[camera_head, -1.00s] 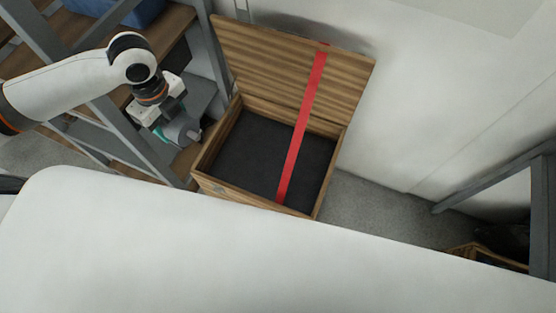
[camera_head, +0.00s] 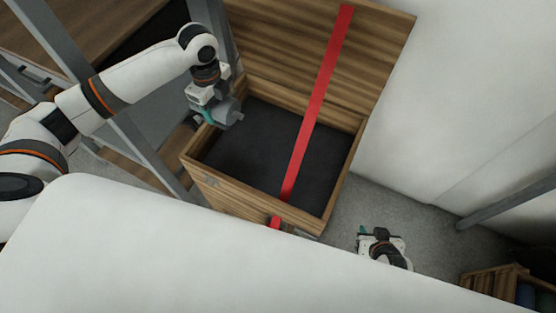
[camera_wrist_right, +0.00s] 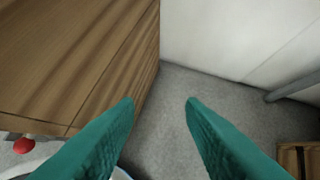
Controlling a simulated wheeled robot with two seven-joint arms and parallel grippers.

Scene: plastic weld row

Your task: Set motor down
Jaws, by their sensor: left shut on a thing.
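A grey, rounded motor (camera_head: 229,109) is held by my left gripper (camera_head: 209,112), which is shut on it. The motor is at the back left of an open wooden box (camera_head: 206,178), over the left rim; I cannot tell whether it touches the box. The box has a dark floor (camera_head: 250,150) and a red strip (camera_head: 305,140) running down its raised lid and across it. My right gripper (camera_head: 362,232) is low, right of the box. In the right wrist view its teal fingers (camera_wrist_right: 160,103) are apart with nothing between them.
The raised lid (camera_head: 370,50) stands at the back against the pale wall (camera_head: 470,110). A grey-framed rack (camera_head: 130,140) is on the left. A wooden crate (camera_head: 490,285) sits at the lower right. Grey floor (camera_head: 350,190) is free right of the box.

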